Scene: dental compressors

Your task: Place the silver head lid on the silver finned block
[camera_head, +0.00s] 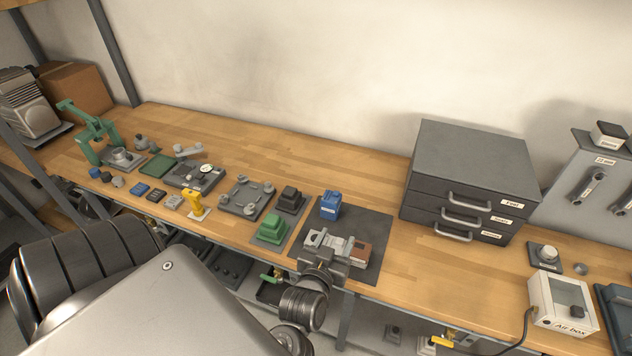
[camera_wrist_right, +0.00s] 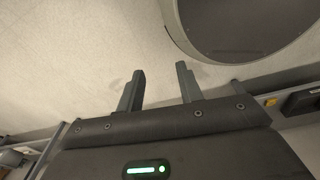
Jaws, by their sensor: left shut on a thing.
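My left gripper (camera_head: 326,262) is over the front part of a dark grey mat (camera_head: 375,225) in the head view. It is shut on a small silver piece, which looks like the silver head lid but is mostly hidden by the gripper. Silver metal parts (camera_head: 318,238) show just behind the gripper, beside a brown block (camera_head: 362,251). I cannot tell clearly which of them is the silver finned block, or whether the lid touches it. My right gripper (camera_wrist_right: 160,88) is open and empty in the right wrist view, its fingers apart.
A blue block (camera_head: 331,205) stands at the mat's back. Green (camera_head: 271,229) and black (camera_head: 291,200) stepped blocks are left of the mat. A grey drawer cabinet (camera_head: 470,180) stands to the right. Bare wood lies between mat and cabinet, and toward the air box (camera_head: 562,302).

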